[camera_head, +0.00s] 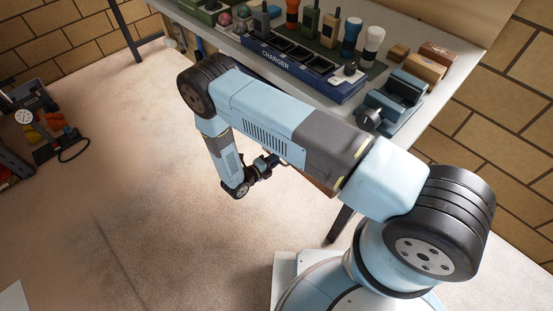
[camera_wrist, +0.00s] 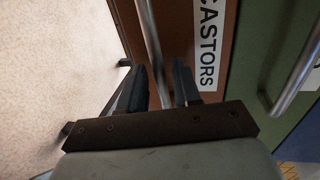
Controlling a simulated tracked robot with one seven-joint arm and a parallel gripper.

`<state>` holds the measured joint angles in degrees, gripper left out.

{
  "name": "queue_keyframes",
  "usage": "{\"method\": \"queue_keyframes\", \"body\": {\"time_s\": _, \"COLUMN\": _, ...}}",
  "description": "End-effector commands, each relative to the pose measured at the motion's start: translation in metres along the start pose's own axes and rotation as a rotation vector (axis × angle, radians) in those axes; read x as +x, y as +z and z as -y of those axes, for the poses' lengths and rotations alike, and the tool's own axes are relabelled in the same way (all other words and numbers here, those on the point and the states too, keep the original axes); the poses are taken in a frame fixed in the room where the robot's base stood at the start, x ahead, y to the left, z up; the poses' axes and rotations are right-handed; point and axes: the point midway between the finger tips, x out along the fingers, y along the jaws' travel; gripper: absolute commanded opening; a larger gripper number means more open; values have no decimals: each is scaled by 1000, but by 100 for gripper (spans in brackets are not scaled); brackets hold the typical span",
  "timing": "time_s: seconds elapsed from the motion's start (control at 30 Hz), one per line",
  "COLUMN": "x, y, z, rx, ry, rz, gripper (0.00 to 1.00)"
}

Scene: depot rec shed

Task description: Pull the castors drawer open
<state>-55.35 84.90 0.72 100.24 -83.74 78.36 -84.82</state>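The castors drawer (camera_wrist: 179,28) shows in the wrist view as a brown front with a white label (camera_wrist: 207,45) reading CASTORS. Its metal bar handle (camera_wrist: 150,42) runs down the picture along the left part of the front. My gripper (camera_wrist: 163,82) is open, with one dark finger on each side of the handle's line. The handle's lower end lies between the fingers; I cannot tell whether either finger touches it. In the head view my gripper (camera_head: 264,166) is below the workbench, and my arm hides most of the drawers.
A green drawer (camera_wrist: 258,48) with its own bar handle (camera_wrist: 297,75) is right of the castors drawer. The workbench (camera_head: 455,65) above carries a blue charger (camera_head: 300,68), a vise (camera_head: 395,98) and tools. Open floor (camera_head: 130,170) lies to the left.

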Motion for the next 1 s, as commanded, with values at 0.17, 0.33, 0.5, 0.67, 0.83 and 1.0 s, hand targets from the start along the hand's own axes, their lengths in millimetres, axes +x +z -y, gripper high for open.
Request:
{"method": "queue_keyframes", "body": {"time_s": 0.17, "x": 7, "y": 0, "z": 0, "rx": 0, "ry": 0, "rz": 1, "gripper": 33}}
{"method": "queue_keyframes", "body": {"time_s": 0.33, "x": 7, "y": 0, "z": 0, "rx": 0, "ry": 0, "rz": 1, "gripper": 33}}
{"method": "queue_keyframes", "body": {"time_s": 0.5, "x": 7, "y": 0, "z": 0, "rx": 0, "ry": 1, "rz": 1, "gripper": 24}}
{"method": "queue_keyframes", "body": {"time_s": 0.67, "x": 7, "y": 0, "z": 0, "rx": 0, "ry": 1, "rz": 1, "gripper": 9}}
{"method": "queue_keyframes", "body": {"time_s": 0.83, "x": 7, "y": 0, "z": -1, "rx": 0, "ry": 2, "rz": 1, "gripper": 0}}
{"method": "queue_keyframes", "body": {"time_s": 1.0, "x": 7, "y": 0, "z": -1, "rx": -1, "ry": 3, "rz": 1, "gripper": 0}}
